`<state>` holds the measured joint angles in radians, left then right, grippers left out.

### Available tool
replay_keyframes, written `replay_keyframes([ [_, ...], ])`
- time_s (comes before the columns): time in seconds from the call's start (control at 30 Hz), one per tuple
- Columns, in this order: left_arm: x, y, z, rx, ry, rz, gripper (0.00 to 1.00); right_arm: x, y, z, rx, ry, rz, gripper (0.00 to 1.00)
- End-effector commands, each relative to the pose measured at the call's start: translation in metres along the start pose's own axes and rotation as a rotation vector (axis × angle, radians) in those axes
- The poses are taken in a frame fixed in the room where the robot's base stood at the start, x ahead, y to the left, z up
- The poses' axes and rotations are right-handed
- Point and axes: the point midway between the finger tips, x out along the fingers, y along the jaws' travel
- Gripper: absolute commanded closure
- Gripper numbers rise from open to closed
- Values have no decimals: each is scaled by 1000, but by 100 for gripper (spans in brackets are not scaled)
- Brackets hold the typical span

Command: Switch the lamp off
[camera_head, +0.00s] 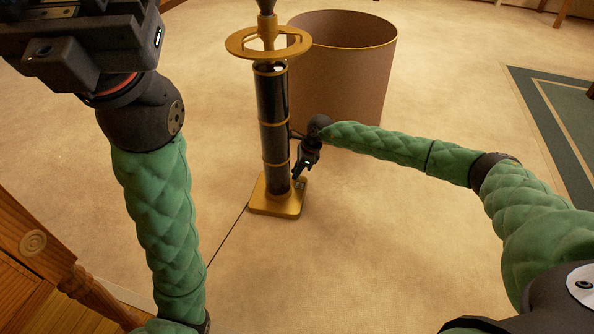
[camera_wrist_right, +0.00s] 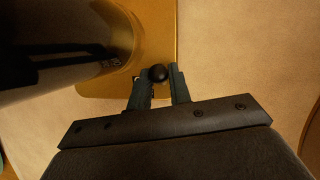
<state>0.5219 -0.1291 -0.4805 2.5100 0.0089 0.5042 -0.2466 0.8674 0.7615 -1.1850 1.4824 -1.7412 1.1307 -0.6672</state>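The lamp (camera_head: 273,125) stands on the floor, with a dark column, gold rings and a square gold base (camera_head: 262,204). Its top is cut off by the frame, so its light is not visible. My right gripper (camera_head: 296,176) points down just above the right side of the base. In the right wrist view, a small dark ball-shaped knob (camera_wrist_right: 158,73) sits between the fingertips of this gripper (camera_wrist_right: 161,80), over the gold base (camera_wrist_right: 158,30). Whether the fingers press on it I cannot tell. My left gripper (camera_head: 65,50) is high at the upper left, its fingertips unseen.
A large brown open cylinder (camera_head: 345,75) with a gold rim stands right behind the lamp. A dark cord (camera_head: 228,234) runs from the base toward the lower left. Wooden furniture (camera_head: 30,250) is at the left edge and a green-bordered rug (camera_head: 570,120) at the right. Floor between is clear.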

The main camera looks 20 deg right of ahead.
Motion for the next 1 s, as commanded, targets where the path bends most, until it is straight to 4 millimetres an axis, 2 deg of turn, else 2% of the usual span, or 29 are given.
replay_keyframes([
  [0.07, 0, 0, 0, 1, -1, 1, 64, 0, 0, 0, 0, 0, 0, 100],
  [0.47, 3, -1, 3, 3, -6, 7, 64, -2, 1, -4, -7, -64, -8, 100],
  [0.77, 8, -1, 6, 3, -11, 6, 64, -3, 4, -14, -35, -278, -36, 100],
  [1.0, -8, -1, -3, 2, 0, -1, 64, -1, 5, -26, -66, -493, -66, 100],
])
